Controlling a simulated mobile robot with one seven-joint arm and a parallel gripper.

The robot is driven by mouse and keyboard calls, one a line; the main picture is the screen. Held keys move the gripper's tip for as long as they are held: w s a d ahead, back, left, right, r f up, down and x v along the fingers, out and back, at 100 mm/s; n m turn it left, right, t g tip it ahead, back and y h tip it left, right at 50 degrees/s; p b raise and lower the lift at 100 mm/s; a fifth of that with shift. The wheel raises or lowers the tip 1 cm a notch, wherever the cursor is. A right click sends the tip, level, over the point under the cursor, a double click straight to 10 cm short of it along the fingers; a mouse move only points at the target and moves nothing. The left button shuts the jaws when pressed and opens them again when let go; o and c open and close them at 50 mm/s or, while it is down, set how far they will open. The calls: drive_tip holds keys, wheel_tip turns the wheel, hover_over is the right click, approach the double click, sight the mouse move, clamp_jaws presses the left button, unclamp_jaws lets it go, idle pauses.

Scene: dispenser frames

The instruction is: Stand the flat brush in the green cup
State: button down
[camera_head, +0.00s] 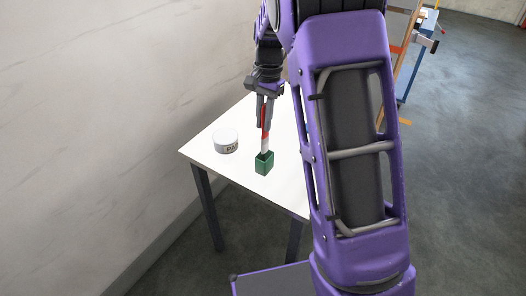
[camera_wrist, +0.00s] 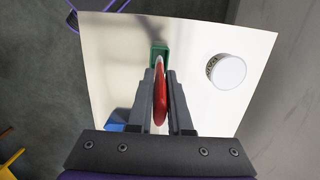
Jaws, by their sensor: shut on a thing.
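The green cup (camera_head: 264,163) is a small square holder standing on the white table; it also shows in the wrist view (camera_wrist: 158,47), just beyond the fingertips. My gripper (camera_head: 265,125) is above the cup and shut on the flat brush (camera_head: 265,143), which has a red handle and a pale lower end. In the wrist view the red handle (camera_wrist: 160,95) lies between the two fingers of my gripper (camera_wrist: 160,75). The brush hangs near upright, its lower end at the cup's opening. I cannot tell how deep inside it is.
A round white tub (camera_head: 226,141) with dark lettering stands left of the cup, apart from it. A blue thing (camera_wrist: 117,127) shows partly beside the fingers in the wrist view. The white table (camera_head: 215,160) is otherwise mostly clear, with a wall to its left.

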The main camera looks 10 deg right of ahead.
sight(263, 153)
wheel_tip(263, 153, down, 8)
drive_tip(key=shift+s+r+b, duration=0.1)
drive_tip(key=shift+r+b, duration=0.15)
drive_tip(key=shift+b, duration=0.15)
drive_tip(key=shift+f, duration=0.15)
drive_tip(key=c, duration=0.8)
unclamp_jaws()
drive_tip(key=shift+c, duration=0.2)
drive_tip(key=r, duration=0.4)
drive_tip(key=r+p, duration=0.1)
drive_tip(key=r, duration=0.3)
drive_tip(key=w+d+r, duration=0.1)
drive_tip(key=r, duration=0.3)
drive_tip(key=shift+r+p, duration=0.15)
drive_tip(key=shift+p, duration=0.15)
